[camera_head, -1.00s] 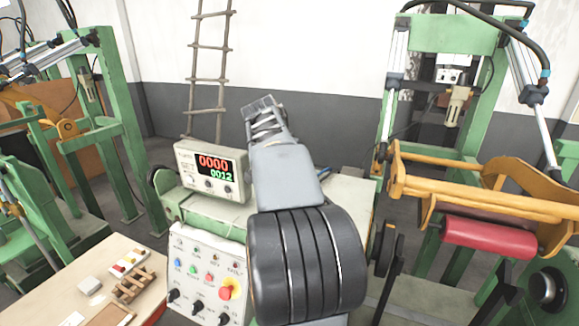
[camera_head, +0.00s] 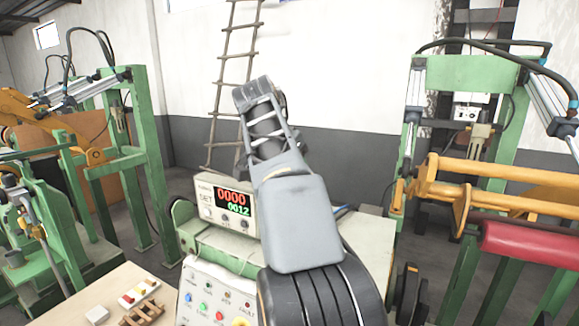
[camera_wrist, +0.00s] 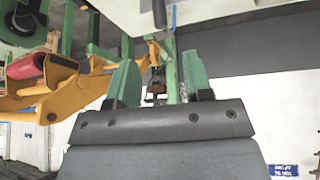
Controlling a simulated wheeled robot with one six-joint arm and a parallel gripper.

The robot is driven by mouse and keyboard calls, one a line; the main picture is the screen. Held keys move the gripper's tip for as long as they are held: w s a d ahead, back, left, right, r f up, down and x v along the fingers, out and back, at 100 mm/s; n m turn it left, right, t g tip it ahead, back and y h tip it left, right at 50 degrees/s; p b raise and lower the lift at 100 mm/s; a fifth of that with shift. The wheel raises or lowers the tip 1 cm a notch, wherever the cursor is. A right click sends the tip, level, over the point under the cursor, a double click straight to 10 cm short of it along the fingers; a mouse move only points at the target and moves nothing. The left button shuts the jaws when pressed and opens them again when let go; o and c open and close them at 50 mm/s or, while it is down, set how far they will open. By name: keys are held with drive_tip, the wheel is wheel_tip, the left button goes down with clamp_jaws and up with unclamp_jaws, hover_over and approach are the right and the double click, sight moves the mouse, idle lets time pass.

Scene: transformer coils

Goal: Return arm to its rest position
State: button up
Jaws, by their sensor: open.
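My arm rises in the middle of the head view, with a dark ribbed joint at the bottom, a grey link above it (camera_head: 298,215) and a narrower part pointing up and slightly left. I cannot make out my gripper's fingers in the head view. In the wrist view my gripper (camera_wrist: 160,75) shows two green fingers standing apart on a dark mount, with nothing between them. The wrist picture looks turned over.
A control box with a lit display (camera_head: 229,203) and a button panel (camera_head: 215,298) stand beside my arm. Green frames (camera_head: 150,150) stand left, and a machine with an orange bar (camera_head: 500,190) and a red roller (camera_head: 530,245) right. A ladder (camera_head: 226,75) leans on the wall.

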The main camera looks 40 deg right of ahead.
drive_tip(key=shift+a+r, duration=0.2)
drive_tip(key=shift+r, duration=0.15)
idle(0.5)
drive_tip(key=w+a+f+n+t+y, duration=0.1)
drive_tip(key=w+a+f+n, duration=0.15)
drive_tip(key=f+n, duration=0.35)
drive_tip(key=w+a+f+n+t+y, duration=0.1)
drive_tip(key=w+a+f+n+t, duration=0.2)
drive_tip(key=f, duration=0.5)
drive_tip(key=s+a+f+n+y+b, duration=0.1)
drive_tip(key=s+a+f+n+y, duration=0.1)
drive_tip(key=s+a+f, duration=0.3)
drive_tip(key=s+a+f+n+y+b, duration=0.2)
drive_tip(key=s+a+f+n, duration=0.3)
drive_tip(key=a+f, duration=0.6)
drive_tip(key=s+a, duration=0.1)
drive_tip(key=a, duration=0.2)
drive_tip(key=shift+a, duration=0.35)
drive_tip(key=shift+s+f, duration=0.1)
